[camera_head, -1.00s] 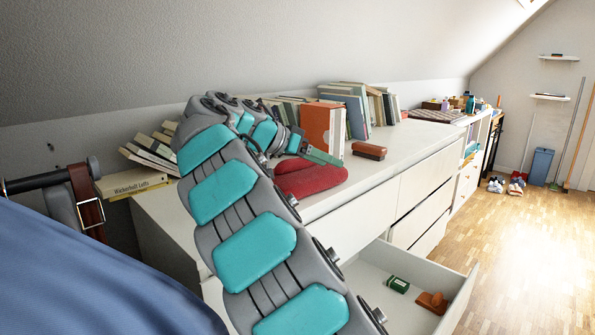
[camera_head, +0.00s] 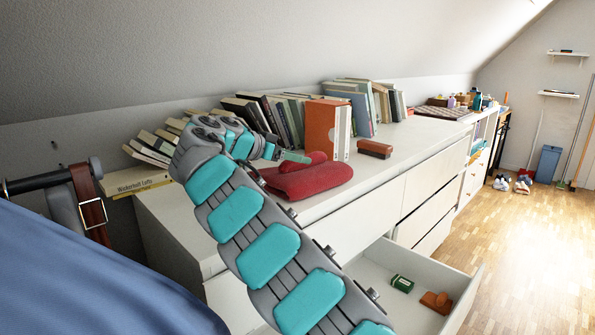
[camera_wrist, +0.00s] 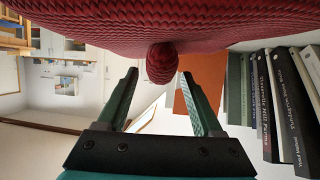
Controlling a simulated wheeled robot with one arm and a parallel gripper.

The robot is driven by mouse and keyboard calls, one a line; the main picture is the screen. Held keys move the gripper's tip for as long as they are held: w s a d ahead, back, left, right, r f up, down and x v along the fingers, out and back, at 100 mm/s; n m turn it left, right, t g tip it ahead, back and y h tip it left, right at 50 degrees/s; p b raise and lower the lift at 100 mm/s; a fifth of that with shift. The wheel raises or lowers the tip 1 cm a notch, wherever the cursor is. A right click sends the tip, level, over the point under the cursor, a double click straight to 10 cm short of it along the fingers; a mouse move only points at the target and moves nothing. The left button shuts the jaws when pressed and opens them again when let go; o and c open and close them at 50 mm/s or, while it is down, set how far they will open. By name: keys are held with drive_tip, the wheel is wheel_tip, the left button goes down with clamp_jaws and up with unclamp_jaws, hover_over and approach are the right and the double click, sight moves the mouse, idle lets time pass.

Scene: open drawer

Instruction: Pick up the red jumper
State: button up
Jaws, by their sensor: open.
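The red jumper (camera_head: 308,180) lies folded on top of the white dresser, in front of the books. In the wrist view the red jumper (camera_wrist: 160,25) fills the upper edge, with a rounded red end hanging between and beyond the fingers. My gripper (camera_head: 298,157) is beside the jumper, at its back left in the head view. In the wrist view my gripper (camera_wrist: 165,95) is open, its two green fingers apart with nothing held between them. My arm hides part of the dresser top left of the jumper.
An orange box file (camera_head: 322,128) and a row of books (camera_head: 270,115) stand behind the jumper. A brown brush (camera_head: 375,149) lies to its right. An open drawer (camera_head: 440,268) with a green box (camera_head: 402,284) juts out below.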

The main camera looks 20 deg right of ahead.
drive_tip(key=x, duration=0.3)
drive_tip(key=shift+d, duration=0.3)
drive_tip(key=shift+c, duration=0.4)
clamp_jaws()
drive_tip(key=shift+r, duration=0.1)
idle(0.6)
